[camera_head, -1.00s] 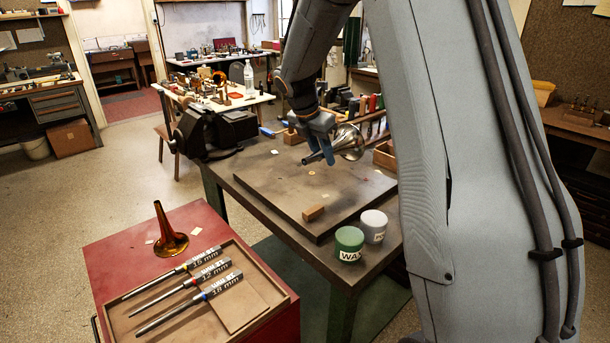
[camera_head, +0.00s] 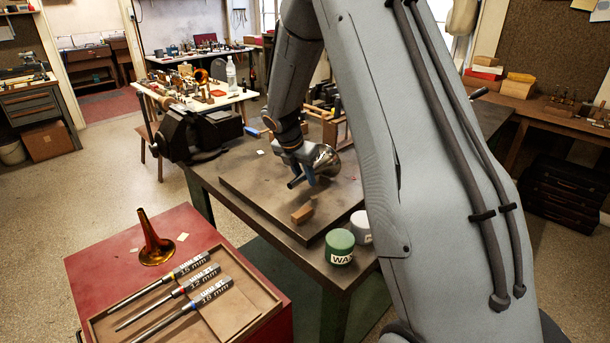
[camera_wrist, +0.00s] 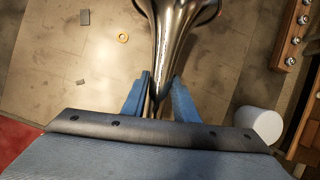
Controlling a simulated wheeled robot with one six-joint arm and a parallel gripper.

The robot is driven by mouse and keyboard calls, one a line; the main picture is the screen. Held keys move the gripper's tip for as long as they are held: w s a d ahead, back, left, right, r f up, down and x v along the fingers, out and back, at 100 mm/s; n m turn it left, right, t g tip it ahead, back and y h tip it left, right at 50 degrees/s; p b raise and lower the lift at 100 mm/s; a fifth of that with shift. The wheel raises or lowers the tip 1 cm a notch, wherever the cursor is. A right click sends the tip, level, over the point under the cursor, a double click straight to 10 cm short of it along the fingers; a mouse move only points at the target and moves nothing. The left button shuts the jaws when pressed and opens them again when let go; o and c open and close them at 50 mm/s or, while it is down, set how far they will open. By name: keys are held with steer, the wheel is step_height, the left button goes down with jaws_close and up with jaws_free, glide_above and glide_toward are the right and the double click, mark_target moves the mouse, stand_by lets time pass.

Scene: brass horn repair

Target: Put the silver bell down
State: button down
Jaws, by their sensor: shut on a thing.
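The silver bell (camera_head: 324,160) is a shiny flared horn piece, held above the dark board (camera_head: 262,209) on the workbench. My gripper (camera_head: 303,177) is shut on its narrow stem. In the wrist view the stem of the silver bell (camera_wrist: 172,50) runs between the two blue fingers of my gripper (camera_wrist: 160,97), with the flare pointing away at the top edge. The far rim of the bell is cut off there. In the head view my arm covers part of the bench to the right.
A wooden block (camera_head: 303,212) lies on the board's front part. A green wax jar (camera_head: 339,247) and a white jar (camera_head: 361,227) stand at the bench's right front. A vise (camera_head: 196,134) sits at the back left. A brass bell (camera_head: 153,239) and a tool tray (camera_head: 265,311) are on the red cabinet.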

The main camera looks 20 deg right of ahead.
steer(key=shift+f, duration=0.2)
steer(key=c, duration=1.4)
jaws_free()
steer(key=shift+r, duration=0.1)
